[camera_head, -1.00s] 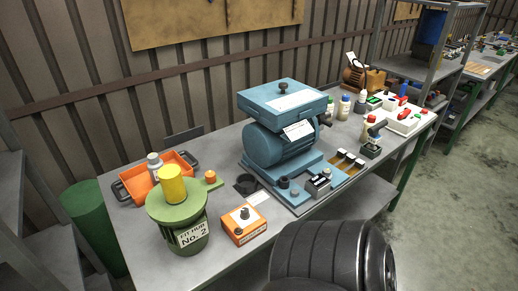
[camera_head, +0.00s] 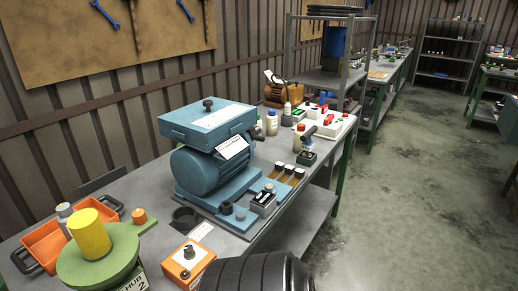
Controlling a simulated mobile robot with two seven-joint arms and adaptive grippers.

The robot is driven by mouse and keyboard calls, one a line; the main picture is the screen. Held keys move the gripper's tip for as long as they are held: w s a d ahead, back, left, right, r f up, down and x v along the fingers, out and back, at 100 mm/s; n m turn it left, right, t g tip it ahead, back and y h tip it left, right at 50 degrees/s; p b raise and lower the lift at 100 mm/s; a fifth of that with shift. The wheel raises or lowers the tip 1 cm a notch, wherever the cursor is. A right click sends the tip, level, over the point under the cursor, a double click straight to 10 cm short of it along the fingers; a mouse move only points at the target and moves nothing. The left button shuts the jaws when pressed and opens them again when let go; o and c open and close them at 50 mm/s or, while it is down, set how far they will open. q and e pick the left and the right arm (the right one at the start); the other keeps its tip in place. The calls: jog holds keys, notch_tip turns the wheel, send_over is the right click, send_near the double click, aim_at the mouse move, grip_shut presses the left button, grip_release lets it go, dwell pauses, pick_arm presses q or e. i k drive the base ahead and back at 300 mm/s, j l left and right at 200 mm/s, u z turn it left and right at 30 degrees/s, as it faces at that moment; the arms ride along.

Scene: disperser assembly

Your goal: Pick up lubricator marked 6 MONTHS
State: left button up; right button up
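I cannot read a 6 MONTHS mark on anything, so I cannot tell which thing is the lubricator. A yellow cylinder (camera_head: 89,234) stands upright on a green round hub (camera_head: 97,264) at the lower left. The hub's label is partly cut off by the picture edge. A grey-white canister (camera_head: 65,211) stands behind the yellow cylinder, by an orange tray (camera_head: 47,242).
A blue motor-like machine (camera_head: 208,166) fills the middle of the grey workbench (camera_head: 150,185). An orange box with a black knob (camera_head: 189,262) and a black ribbed object (camera_head: 258,273) are at the front. Concrete floor (camera_head: 420,190) is open to the right.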

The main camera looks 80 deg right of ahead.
aim_at(297, 147)
jog(key=i+l+z, duration=0.1)
jog(key=z, duration=0.4)
jog(key=i+z, duration=0.15)
jog(key=z, duration=0.35)
